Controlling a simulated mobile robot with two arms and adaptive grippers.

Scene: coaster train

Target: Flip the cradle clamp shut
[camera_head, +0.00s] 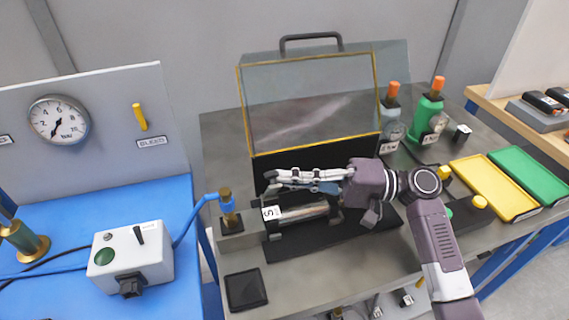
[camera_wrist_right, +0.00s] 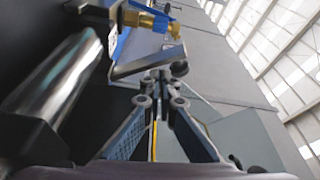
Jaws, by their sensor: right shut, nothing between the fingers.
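A shiny metal cylinder (camera_head: 305,213) with a white tag marked S lies in a black cradle (camera_head: 360,232) on the grey bench. The cylinder also shows in the right wrist view (camera_wrist_right: 62,80). My right gripper (camera_head: 272,178) reaches in from the right, above and along the cylinder, with its fingers pointing left. In the right wrist view the fingers (camera_wrist_right: 160,85) come together with nothing between them. A grey metal bar (camera_wrist_right: 148,62), possibly the clamp, lies just beyond the fingertips; I cannot tell whether they touch. My left gripper is out of view.
A raised clear cover (camera_head: 310,105) with a yellow frame stands behind the cradle. A brass fitting (camera_head: 228,208) with a blue hose is left of it. Bottles (camera_head: 428,122) and yellow and green trays (camera_head: 495,187) are at right. A black pad (camera_head: 246,289) lies in front.

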